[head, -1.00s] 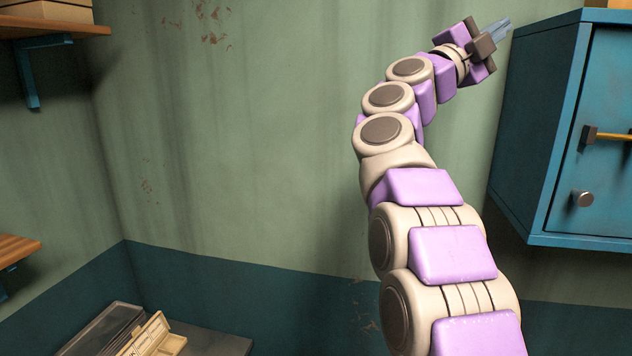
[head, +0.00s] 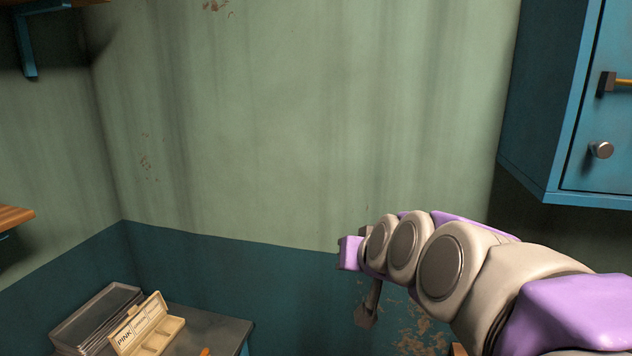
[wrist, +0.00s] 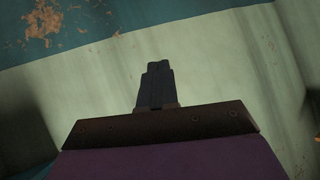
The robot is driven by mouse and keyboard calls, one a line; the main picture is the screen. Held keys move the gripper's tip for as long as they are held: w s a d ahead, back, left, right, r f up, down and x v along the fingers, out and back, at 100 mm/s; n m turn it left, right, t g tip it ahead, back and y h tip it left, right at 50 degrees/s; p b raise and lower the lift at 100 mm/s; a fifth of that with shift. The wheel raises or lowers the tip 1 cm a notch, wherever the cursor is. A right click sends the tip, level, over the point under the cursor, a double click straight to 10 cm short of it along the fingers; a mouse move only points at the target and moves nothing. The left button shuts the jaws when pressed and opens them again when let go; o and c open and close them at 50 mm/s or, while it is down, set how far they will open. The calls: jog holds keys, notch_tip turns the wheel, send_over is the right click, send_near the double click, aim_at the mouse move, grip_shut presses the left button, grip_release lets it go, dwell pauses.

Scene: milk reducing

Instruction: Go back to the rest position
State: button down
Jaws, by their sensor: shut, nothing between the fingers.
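My arm reaches in from the lower right of the head view, low and folded, in front of the wall. The end of my gripper (head: 367,310) hangs down below the arm there, small and partly hidden by the arm links. In the wrist view my gripper (wrist: 156,85) shows its dark fingers together, with nothing between them. Behind the fingers are the pale green wall and a strip of dark teal with peeling paint.
A blue wall cabinet (head: 545,110) with a round knob is at the upper right. A table (head: 215,335) at lower left holds a labelled box (head: 150,325) and stacked trays (head: 95,318). A wooden shelf (head: 15,217) is at left. The middle wall area is clear.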

jog(key=s+d+f+g+h+b, duration=0.1)
jog(key=s+f+g, duration=0.3)
jog(key=s+f, duration=0.4)
jog(key=s+d+f+g+h+b, duration=0.1)
jog(key=s+d+f+g, duration=0.3)
jog(key=s+f, duration=0.4)
jog(key=s+d+f+g+h+b, duration=0.1)
jog(key=s+f+g, duration=0.3)
jog(key=s, duration=1.4)
notch_tip(320, 180, down, 4)
jog(key=shift+s+d+f+b, duration=0.25)
jog(key=shift+s+d+b, duration=0.15)
jog(key=shift+d, duration=0.4)
jog(key=shift+d, duration=0.1)
